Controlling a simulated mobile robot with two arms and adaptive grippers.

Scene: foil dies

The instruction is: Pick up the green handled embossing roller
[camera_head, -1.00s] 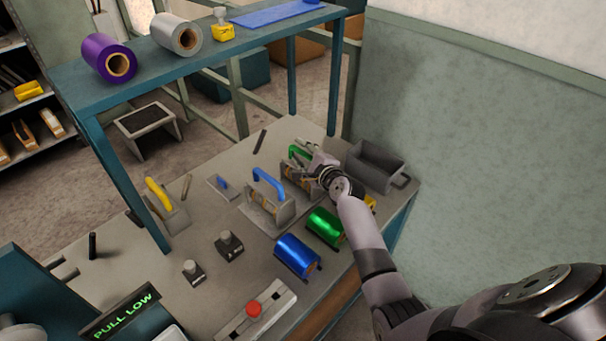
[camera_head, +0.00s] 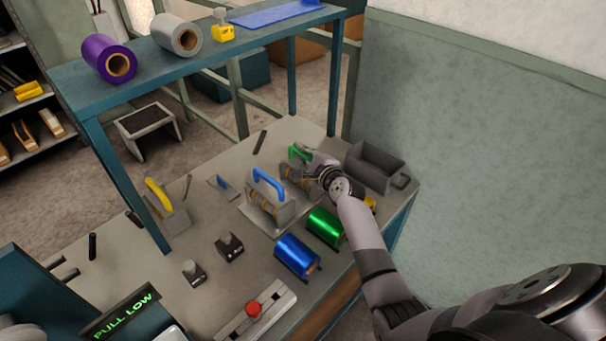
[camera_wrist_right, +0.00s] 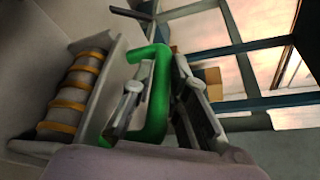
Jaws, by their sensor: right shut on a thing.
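The green-handled embossing roller shows its green handle (camera_head: 299,152) in the head view, at the back of the bench. In the right wrist view the green handle (camera_wrist_right: 157,95) passes between the two fingers of my right gripper (camera_wrist_right: 155,100), which is shut on it. The roller's body, with brass-coloured bands on a grey drum (camera_wrist_right: 75,95), shows to the left there. In the head view my right gripper (camera_head: 312,160) comes in from the right and hides part of the roller. I cannot tell if the roller is clear of the bench.
A blue-handled roller (camera_head: 268,190) stands just left, on a plate. Green (camera_head: 325,226) and blue (camera_head: 297,254) foil rolls lie in front. A grey bin (camera_head: 375,166) is close on the right. A yellow-handled tool (camera_head: 165,205) stands left.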

